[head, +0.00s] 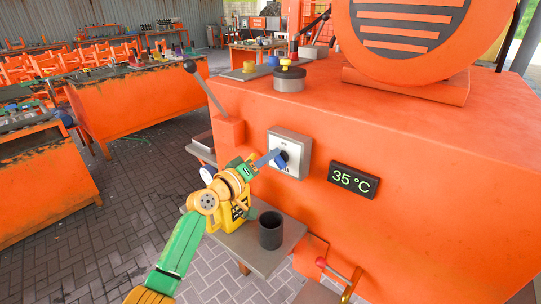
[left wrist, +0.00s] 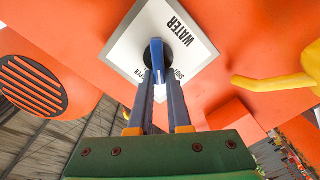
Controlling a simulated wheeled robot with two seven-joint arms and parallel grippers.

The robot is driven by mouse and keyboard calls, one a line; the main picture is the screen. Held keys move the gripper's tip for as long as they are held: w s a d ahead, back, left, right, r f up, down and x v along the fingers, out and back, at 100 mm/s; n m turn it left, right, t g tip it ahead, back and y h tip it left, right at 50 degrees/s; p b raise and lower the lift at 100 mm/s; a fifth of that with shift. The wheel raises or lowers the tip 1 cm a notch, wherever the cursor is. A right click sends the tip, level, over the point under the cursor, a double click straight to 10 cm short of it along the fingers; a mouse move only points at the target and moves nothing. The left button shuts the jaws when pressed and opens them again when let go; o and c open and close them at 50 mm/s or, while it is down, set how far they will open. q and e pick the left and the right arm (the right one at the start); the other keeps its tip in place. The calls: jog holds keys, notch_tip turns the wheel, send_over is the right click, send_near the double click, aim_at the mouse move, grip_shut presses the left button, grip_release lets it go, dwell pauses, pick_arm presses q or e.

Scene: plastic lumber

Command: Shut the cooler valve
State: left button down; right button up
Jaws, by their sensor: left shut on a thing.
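The cooler valve is a pale square plate (head: 301,147) with a dark hub and a blue handle on the front of the orange machine. My left gripper (head: 272,158) reaches it from the lower left. In the left wrist view, the plate (left wrist: 205,48) reads WATER, with OPEN and another partly covered word near the hub. The blue handle (left wrist: 178,26) crosses the dark hub, and my left gripper (left wrist: 158,78) is shut on its near part. The fingers hide some of the hub and handle. My right gripper is not in view.
A display (head: 353,180) reading 35 °C is right of the valve. A dark cup (head: 271,231) stands on a small shelf (head: 256,258) below. A black-knobbed lever (head: 204,85) is up left, a red-knobbed lever (head: 335,272) low right. Orange workbenches (head: 140,105) stand farther left.

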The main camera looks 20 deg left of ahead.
pick_arm(q)
jog(key=shift+w+a+f+n+p, duration=0.1)
jog(key=shift+f+n+p, duration=0.15)
jog(key=shift+n, duration=1.1)
jog(key=shift+s+a+f+n+p, duration=0.1)
jog(key=shift+f+n+p, duration=0.1)
jog(key=shift+n, duration=1.1)
jog(key=shift+w+f+n+p, duration=0.1)
jog(key=shift+f+n+p, duration=0.15)
jog(key=shift+n, duration=1.1)
jog(key=c, duration=0.9)
grip_release()
jog(key=shift+o, duration=0.2)
jog(key=v, duration=0.7)
